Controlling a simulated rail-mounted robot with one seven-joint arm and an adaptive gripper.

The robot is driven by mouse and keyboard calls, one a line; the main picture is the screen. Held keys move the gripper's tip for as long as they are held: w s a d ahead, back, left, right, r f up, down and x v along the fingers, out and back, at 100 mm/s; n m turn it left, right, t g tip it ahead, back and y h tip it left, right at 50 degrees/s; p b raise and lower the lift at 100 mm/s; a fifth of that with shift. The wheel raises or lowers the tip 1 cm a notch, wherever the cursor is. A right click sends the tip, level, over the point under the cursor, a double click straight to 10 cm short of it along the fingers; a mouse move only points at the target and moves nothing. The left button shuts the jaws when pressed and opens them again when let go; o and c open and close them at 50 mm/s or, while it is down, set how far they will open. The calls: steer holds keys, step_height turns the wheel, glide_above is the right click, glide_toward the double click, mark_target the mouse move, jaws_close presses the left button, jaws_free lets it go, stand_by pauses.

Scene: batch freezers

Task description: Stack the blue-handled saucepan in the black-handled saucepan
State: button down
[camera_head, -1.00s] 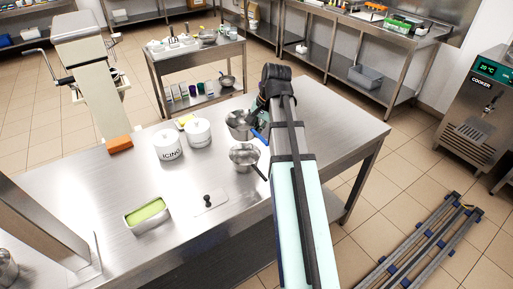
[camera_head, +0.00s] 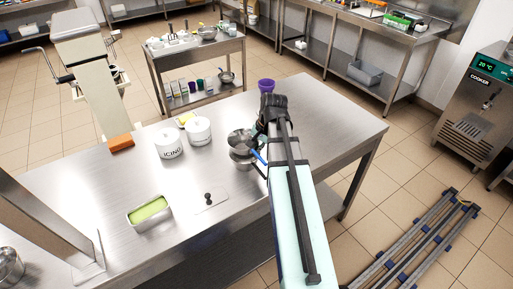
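The blue-handled saucepan (camera_head: 240,138) is a steel pan whose blue handle (camera_head: 258,157) points toward the lower right. It overlaps the far part of the black-handled saucepan (camera_head: 242,164) in the picture and appears to be above it. The black-handled pan is on the steel table; its bowl is partly covered, and its handle is mostly hidden behind my arm. My gripper (camera_head: 262,143) is at the right side of the blue-handled pan, near its handle. My arm hides most of the fingers; the pan has travelled with the gripper, so it appears held.
Two white tubs, one marked ICING (camera_head: 170,144), stand left of the pans. A green-filled metal tin (camera_head: 150,213), a small plate with a black knob (camera_head: 210,202) and an orange block (camera_head: 121,143) are also on the table. A purple bowl (camera_head: 266,85) is at the far edge.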

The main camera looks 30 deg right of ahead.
steer(key=shift+f, duration=0.55)
steer(key=c, duration=1.3)
jaws_free()
steer(key=shift+r, duration=0.6)
steer(key=b+v, duration=0.3)
steer(key=v, duration=0.9)
